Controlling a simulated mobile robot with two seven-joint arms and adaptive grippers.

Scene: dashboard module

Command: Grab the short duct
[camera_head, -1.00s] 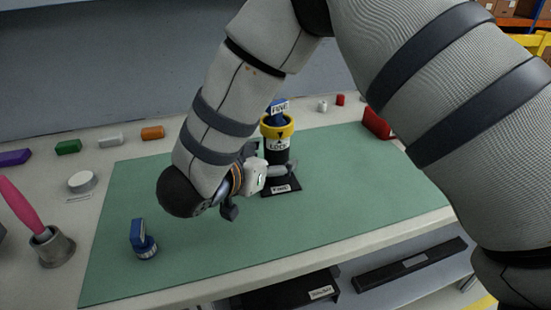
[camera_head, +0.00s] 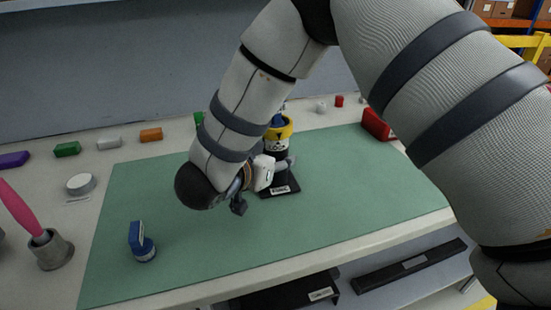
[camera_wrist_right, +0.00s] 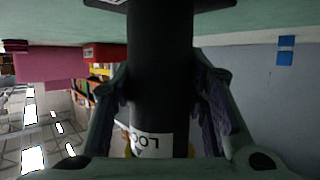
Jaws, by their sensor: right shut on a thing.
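A black upright cylinder (camera_head: 278,154) with a yellow collar (camera_head: 279,132) and a blue top piece stands on a flat black labelled base (camera_head: 281,188) on the green mat. My right gripper (camera_head: 270,170) is beside this cylinder, partly hiding it. In the right wrist view the black cylinder (camera_wrist_right: 160,70), with a white label reading "LOC", stands between the fingers, and the gripper is shut on it. A short blue piece (camera_head: 144,247) stands on the mat's left part. I cannot tell which piece is the short duct. My left gripper is not in view.
A green mat (camera_head: 170,190) covers the table, with bare room at its front and right. Small coloured blocks, a round white piece (camera_head: 81,184) and a grey cup with a pink handle (camera_head: 50,250) stand around it. A red block (camera_head: 377,124) is at right.

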